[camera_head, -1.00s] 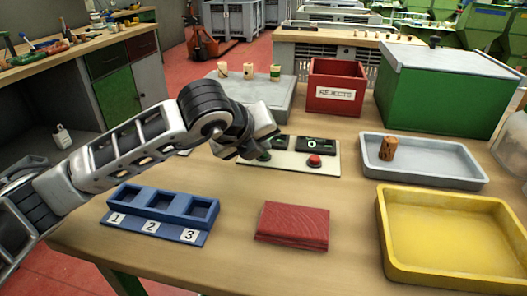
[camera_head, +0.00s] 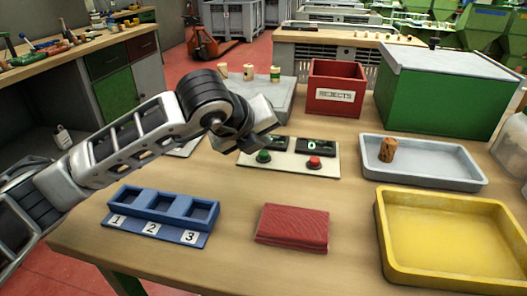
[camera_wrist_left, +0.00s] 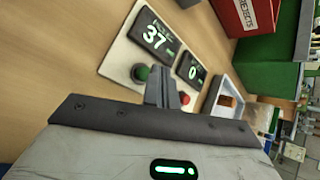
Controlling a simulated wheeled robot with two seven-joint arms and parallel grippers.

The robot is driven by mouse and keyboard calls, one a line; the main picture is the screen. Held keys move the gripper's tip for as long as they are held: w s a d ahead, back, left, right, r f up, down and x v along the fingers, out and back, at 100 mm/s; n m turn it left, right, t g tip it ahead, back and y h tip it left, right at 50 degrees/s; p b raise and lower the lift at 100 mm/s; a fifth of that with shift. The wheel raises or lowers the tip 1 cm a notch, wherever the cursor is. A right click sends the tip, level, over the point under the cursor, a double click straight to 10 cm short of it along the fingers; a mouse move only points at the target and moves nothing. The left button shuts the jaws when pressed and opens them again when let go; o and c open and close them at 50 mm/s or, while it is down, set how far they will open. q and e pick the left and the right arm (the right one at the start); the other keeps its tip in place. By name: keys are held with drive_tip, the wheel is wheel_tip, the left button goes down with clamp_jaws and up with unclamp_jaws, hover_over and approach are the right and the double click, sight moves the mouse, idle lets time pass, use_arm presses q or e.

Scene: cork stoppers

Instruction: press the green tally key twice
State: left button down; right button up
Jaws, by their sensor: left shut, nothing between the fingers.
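The green tally key (camera_head: 263,156) is a round button on a pale panel (camera_head: 289,169), below a dark counter display. My left gripper (camera_head: 252,147) is shut and empty, just above and left of the green key in the head view. In the left wrist view the shut fingers (camera_wrist_left: 161,88) are close beside the green key (camera_wrist_left: 140,72), and a small gap seems to separate them. My right gripper is not in view.
A red key (camera_head: 315,162) sits on the same panel, under a display (camera_head: 314,144) reading 0.

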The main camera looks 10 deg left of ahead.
use_arm(q)
drive_tip(key=shift+r+p, duration=1.1)
drive_tip(key=shift+r, duration=1.4)
idle(0.6)
